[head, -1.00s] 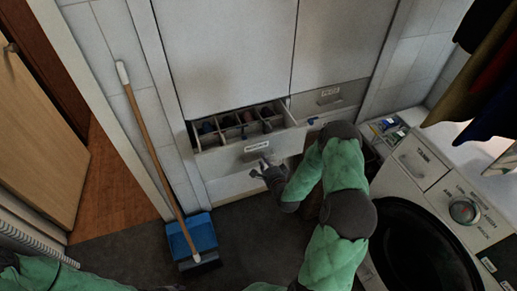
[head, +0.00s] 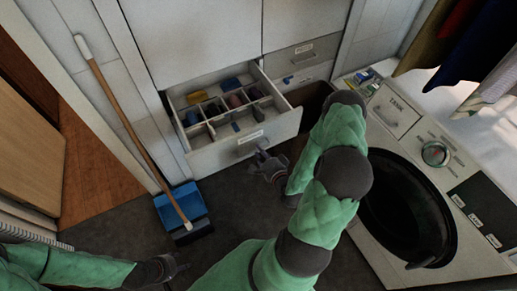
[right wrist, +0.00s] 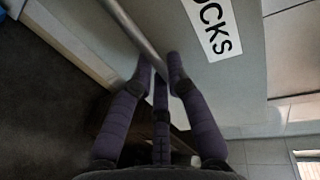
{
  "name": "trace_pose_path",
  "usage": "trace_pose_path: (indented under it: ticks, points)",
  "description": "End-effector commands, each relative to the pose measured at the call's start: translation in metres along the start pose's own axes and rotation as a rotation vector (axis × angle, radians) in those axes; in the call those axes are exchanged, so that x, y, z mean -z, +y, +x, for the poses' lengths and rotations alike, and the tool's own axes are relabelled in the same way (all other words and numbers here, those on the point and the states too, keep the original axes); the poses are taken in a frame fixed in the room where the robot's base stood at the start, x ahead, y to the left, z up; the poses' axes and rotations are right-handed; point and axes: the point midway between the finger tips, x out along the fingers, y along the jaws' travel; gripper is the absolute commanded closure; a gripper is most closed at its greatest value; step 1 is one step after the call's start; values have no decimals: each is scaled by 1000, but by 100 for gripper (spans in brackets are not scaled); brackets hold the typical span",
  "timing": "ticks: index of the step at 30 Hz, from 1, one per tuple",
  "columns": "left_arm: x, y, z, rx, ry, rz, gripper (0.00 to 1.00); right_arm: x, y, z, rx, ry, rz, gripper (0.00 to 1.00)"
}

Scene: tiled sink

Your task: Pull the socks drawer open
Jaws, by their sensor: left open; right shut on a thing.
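The socks drawer (head: 277,131) is pulled well out of the white cabinet in the head view. Its divided inside, with blue and dark folded items, is in sight. In the right wrist view its front carries a label (right wrist: 213,25) reading "OCKS", cut by the frame edge, beside a metal bar handle (right wrist: 137,32). My right gripper (head: 262,158) is at the drawer front in the head view. In the right wrist view its dark fingers (right wrist: 160,72) are closed around the handle. My left gripper (head: 177,271) is open and empty, low over the floor at the bottom of the head view.
A washing machine (head: 390,115) stands to the right. A blue dustpan (head: 182,207) and a long wooden-handled broom (head: 130,125) lean at the left. Another labelled drawer (head: 303,52) is right of the open one. Dark floor lies in front.

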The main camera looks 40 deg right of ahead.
Motion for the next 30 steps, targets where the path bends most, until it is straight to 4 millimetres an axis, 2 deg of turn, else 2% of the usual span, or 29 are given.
trace_pose_path:
  ticks: [7, 8, 9, 10, 22, 26, 30]
  points:
    - [0, 0, 0, 0, 0, 0, 46, 0, 0, 0, -1, 1, 0, 100]
    - [0, 0, 0, 0, 0, 0, 46, 0, 0, 0, -1, 1, 0, 78]
    - [0, 0, 0, 0, 0, 0, 46, 0, 0, 0, -1, 1, 0, 67]
    - [0, 0, 0, 0, 0, 0, 46, 0, 0, 0, -1, 1, 0, 60]
    - [0, 0, 0, 0, 0, 0, 46, 0, 0, -3, -1, 1, 0, 60]
    - [0, 0, 0, 0, 0, 0, 46, 2, 0, -16, -2, 4, 1, 60]
    - [0, 0, 0, 0, 0, 0, 46, 2, 1, -38, -3, 6, 2, 60]
